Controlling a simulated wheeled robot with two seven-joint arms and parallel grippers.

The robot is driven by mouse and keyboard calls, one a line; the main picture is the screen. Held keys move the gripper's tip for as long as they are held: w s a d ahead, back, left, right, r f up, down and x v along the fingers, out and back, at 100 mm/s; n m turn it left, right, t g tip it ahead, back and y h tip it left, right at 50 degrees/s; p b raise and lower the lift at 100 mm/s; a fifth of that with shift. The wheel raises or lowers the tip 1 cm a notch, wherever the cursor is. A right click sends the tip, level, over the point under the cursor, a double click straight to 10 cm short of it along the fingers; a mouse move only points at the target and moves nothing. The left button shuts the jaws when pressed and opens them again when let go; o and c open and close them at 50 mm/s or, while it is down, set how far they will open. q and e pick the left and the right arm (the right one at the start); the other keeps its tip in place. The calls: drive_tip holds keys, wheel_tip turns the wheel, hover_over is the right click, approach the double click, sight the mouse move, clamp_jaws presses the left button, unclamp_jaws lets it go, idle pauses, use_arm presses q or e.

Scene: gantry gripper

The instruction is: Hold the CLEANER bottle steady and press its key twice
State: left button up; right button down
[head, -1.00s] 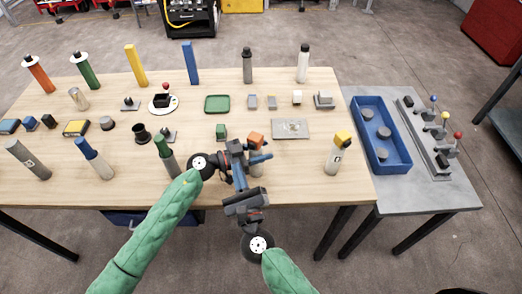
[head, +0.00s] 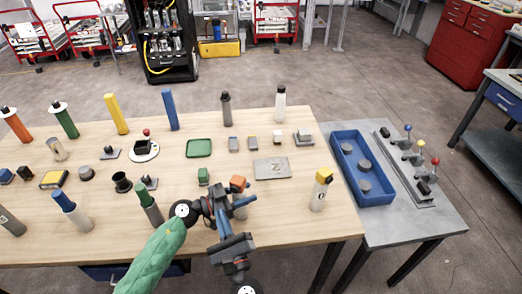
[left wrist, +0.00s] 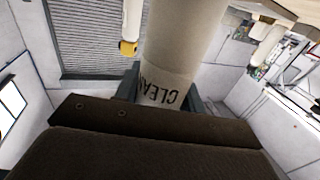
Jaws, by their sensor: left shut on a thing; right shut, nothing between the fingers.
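The CLEANER bottle (head: 240,210) stands near the table's front edge, pale with an orange top (head: 238,184). My left gripper (head: 246,193) comes in from the left and is shut around its body. In the left wrist view, the bottle (left wrist: 178,45) fills the space between the fingers (left wrist: 163,90), and its printed lettering is partly cut off by the gripper. My right gripper (head: 222,222) is shut and empty, in front of and slightly left of the bottle. It partly overlaps my left gripper in the picture. The key's details are too small to make out.
A yellow-topped bottle (head: 320,190) stands to the right. A green-capped bottle (head: 149,205) stands left, near my left arm. A blue tray (head: 376,194) sits on the side table.

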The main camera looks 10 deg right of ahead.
idle(0.3)
use_arm(q)
drive_tip(key=o, duration=1.3)
drive_tip(key=shift+c, duration=0.2)
drive_tip(key=shift+a, duration=0.1)
drive_tip(key=v, duration=1.1)
drive_tip(key=shift+s+a, duration=0.15)
drive_tip(key=shift+a, duration=0.25)
